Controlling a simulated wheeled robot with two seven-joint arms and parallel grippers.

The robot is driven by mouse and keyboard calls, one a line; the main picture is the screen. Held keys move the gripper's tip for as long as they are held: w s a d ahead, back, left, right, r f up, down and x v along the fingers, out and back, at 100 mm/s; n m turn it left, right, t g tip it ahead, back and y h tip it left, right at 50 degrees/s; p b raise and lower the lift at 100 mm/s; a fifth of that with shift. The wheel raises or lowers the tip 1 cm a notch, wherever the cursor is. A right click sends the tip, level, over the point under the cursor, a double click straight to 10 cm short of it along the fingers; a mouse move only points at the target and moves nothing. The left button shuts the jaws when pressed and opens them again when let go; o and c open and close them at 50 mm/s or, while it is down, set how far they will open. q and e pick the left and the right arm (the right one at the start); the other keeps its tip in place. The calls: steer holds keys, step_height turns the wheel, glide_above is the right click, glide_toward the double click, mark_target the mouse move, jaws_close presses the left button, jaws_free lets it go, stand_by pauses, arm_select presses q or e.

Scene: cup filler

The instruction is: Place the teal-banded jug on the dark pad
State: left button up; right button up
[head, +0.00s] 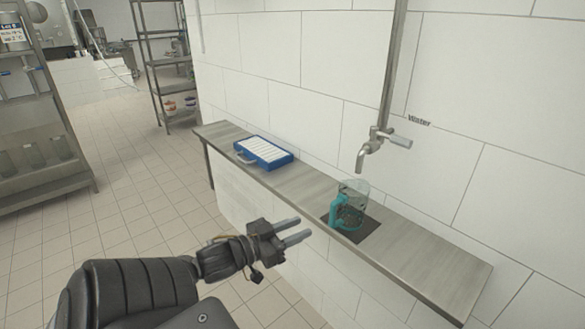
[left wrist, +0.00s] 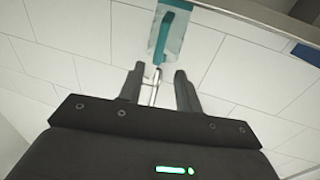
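The teal-banded jug (head: 350,205) is clear with a teal band and handle, and stands upright on the dark pad (head: 362,229) on the narrow metal shelf. The handle faces my left gripper. My left gripper (head: 303,229) is open and empty, in front of the shelf and to the left of the jug, apart from it. In the left wrist view, the jug (left wrist: 170,38) shows beyond the open fingers (left wrist: 158,77), with nothing between them. My right gripper is not in view.
A water tap (head: 372,145) on the tiled wall hangs above the jug and pad. A blue case with a white ribbed top (head: 263,152) lies farther left on the shelf (head: 430,262). The shelf is bare to the right of the pad. Metal racks stand at the back left.

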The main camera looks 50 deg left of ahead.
arm_select(q)
steer(key=shift+s, duration=0.4)
steer(key=a+f+n+g+y, duration=0.2)
steer(key=a+f, duration=0.1)
steer(key=f, duration=0.8)
steer(key=a+f+n+g+y, duration=0.2)
steer(key=a+f, duration=0.1)
steer(key=f, duration=0.9)
steer(key=s+d+f+g, duration=0.1)
steer(key=s+f+g, duration=0.1)
steer(key=f, duration=0.7)
steer(key=s+d+f+g, duration=0.1)
steer(key=s+f, duration=0.1)
steer(key=f, duration=0.6)
steer(key=s+d+f+m+g, duration=0.1)
steer(key=s+d+f+g, duration=0.2)
steer(key=s+d+f, duration=0.35)
steer(key=s+d+f+m+g, duration=0.1)
steer(key=s+d+f+g, duration=0.25)
steer(key=s+f, duration=0.65)
steer(key=s+d+f+m+g, duration=0.2)
steer(key=s+d+f+g, duration=0.1)
steer(key=s+d+f, duration=0.4)
steer(key=s+f, duration=0.2)
steer(key=s, duration=0.2)
steer(key=shift+s+d+m+h, duration=0.3)
steer(key=shift+s+d+h, duration=0.05)
steer(key=shift+s+h, duration=0.05)
